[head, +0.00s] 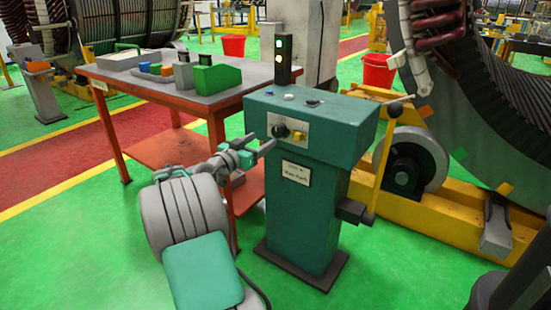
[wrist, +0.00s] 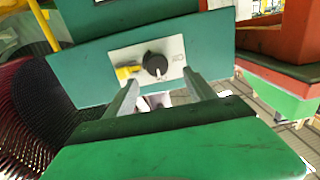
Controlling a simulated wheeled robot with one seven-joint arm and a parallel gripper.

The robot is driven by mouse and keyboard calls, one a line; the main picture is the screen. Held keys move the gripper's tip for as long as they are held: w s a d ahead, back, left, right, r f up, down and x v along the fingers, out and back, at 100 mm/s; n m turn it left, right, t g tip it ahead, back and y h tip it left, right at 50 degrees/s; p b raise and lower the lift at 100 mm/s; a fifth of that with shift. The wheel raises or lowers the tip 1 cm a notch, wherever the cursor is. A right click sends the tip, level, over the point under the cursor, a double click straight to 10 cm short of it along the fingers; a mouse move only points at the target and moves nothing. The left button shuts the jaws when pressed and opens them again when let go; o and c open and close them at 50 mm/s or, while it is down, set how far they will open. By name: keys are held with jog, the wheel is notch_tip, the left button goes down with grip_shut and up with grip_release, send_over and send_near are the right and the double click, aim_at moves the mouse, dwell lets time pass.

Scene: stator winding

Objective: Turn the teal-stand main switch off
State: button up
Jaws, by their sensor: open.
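The teal stand (head: 312,205) stands upright on the green floor, with a pale switch plate (head: 292,120) on its front face. A round black rotary knob (wrist: 155,65) sits on that plate in the wrist view, with a light mark at its lower edge. A yellow part (wrist: 127,71) is beside it. The knob also shows in the head view (head: 279,131). My gripper (wrist: 160,78) is open and empty, its two fingers apart in front of the plate, with the knob between them in the picture. I cannot tell whether a finger touches it.
A lamp post (head: 282,55) on the stand shows lit green and yellowish lamps. Small buttons (head: 289,97) are on the stand's top. An orange table (head: 150,90) with boxes stands left, close to my arm. A yellow frame (head: 455,205) with a wheel is right.

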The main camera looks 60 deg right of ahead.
aim_at(276, 131)
jog(key=d, duration=0.2)
jog(key=s+d, duration=0.1)
jog(key=d, duration=0.2)
jog(key=d+b, duration=0.1)
jog(key=d, duration=0.2)
jog(key=shift+s+d+r, duration=0.1)
jog(key=shift+s+r, duration=0.05)
jog(key=shift+s, duration=0.25)
jog(key=shift+c, duration=0.2)
jog(key=c, duration=1.3)
